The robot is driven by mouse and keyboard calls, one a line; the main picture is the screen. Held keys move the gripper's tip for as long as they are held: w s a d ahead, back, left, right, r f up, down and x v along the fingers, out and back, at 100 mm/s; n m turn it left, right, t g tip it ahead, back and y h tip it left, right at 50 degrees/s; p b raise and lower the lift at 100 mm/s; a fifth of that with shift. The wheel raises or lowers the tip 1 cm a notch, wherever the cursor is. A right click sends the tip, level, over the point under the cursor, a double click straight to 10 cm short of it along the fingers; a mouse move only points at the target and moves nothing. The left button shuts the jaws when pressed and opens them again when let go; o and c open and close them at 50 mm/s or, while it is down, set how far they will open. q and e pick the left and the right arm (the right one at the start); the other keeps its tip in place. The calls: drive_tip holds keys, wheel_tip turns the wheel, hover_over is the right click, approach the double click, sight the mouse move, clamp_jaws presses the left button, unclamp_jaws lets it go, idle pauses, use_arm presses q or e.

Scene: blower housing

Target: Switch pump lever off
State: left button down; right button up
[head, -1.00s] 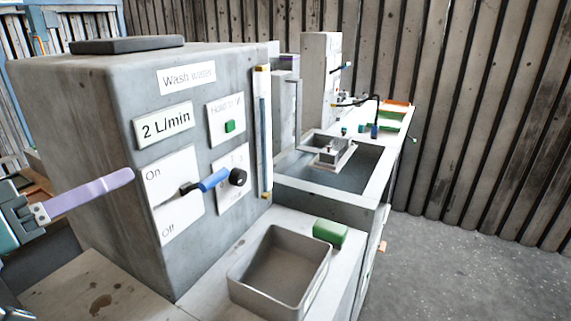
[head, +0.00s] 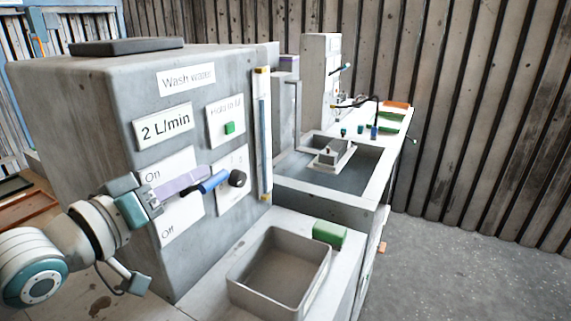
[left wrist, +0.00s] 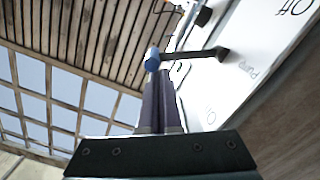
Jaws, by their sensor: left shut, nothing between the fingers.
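The pump lever has a blue handle (head: 214,182) on a dark shaft and sticks out from a white panel (head: 180,226) marked On at the top and Off at the bottom. My right gripper is not in view.
A black knob (head: 237,178) is close to the right of the lever, with a green button (head: 229,127) above. A grey open bin (head: 238,284) and a green block (head: 329,232) are on the ledge below. The grey housing (head: 100,120) fills the left.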

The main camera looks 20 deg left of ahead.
use_arm(q)
drive_tip(key=shift+d+f+m, duration=0.3)
drive_tip(key=shift+f+m, duration=0.05)
drive_tip(key=shift+m, duration=0.15)
idle(0.4)
drive_tip(key=shift+d+f+m+b, duration=0.3)
drive_tip(key=shift+d+f+m, duration=0.15)
drive_tip(key=shift+f+m, duration=0.35)
wheel_tip(320, 180, down, 6)
drive_tip(key=m+b, duration=0.4)
drive_tip(key=m, duration=0.4)
drive_tip(key=shift+d+y+b, duration=0.35)
drive_tip(key=shift+y, duration=0.05)
drive_tip(key=shift+s+f, duration=0.1)
drive_tip(key=shift+f, duration=0.05)
